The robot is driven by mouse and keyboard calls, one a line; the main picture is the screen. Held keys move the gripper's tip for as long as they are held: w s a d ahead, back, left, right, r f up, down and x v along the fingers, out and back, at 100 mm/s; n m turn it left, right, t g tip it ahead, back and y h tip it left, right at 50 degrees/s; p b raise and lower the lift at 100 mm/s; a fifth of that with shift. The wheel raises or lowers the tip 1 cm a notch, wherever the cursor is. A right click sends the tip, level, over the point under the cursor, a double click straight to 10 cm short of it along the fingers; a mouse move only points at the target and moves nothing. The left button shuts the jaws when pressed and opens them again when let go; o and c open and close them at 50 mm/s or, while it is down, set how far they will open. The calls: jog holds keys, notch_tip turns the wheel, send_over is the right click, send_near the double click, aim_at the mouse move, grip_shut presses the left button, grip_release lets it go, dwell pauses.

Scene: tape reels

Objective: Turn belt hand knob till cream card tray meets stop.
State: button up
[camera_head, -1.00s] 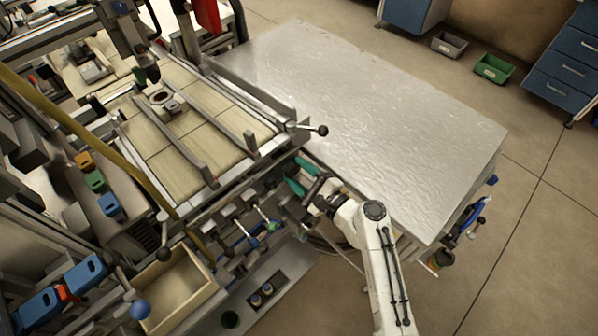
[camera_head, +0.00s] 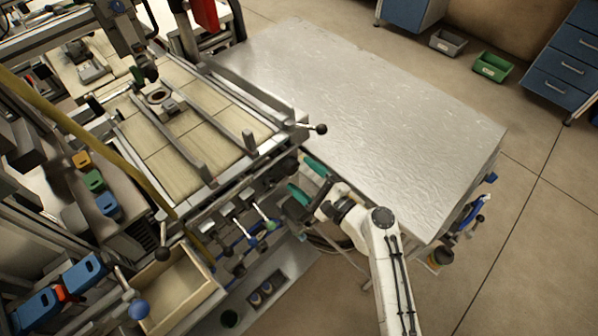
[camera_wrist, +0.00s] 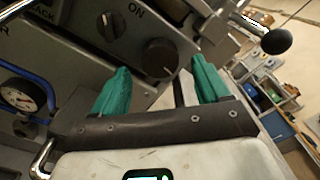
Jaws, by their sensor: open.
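My gripper (camera_head: 306,180) is open and empty at the front side of the belt machine, its green fingers spread apart. In the wrist view a round dark knob (camera_wrist: 160,58) on the grey panel appears between and beyond the fingertips (camera_wrist: 160,68). It looks like the belt hand knob; the gap to it is hard to judge. In the head view the arm and machine edge hide this knob. A small pale tray-like piece with a dark ring (camera_head: 159,97) sits on the cream belt (camera_head: 190,135), between two rails. I cannot make out its stop for certain.
A second knob (camera_wrist: 111,26) marked ON is up-left of the round knob. A ball-ended lever (camera_head: 316,128) juts from the belt's corner; it also shows in the wrist view (camera_wrist: 276,41). A gauge (camera_wrist: 22,95) is at left. The metal table (camera_head: 370,115) is bare.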

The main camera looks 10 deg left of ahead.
jog(key=v, duration=0.8)
jog(key=shift+s+d+b, duration=0.15)
jog(key=shift+d+b, duration=0.05)
jog(key=shift+b, duration=0.25)
dwell(0.7)
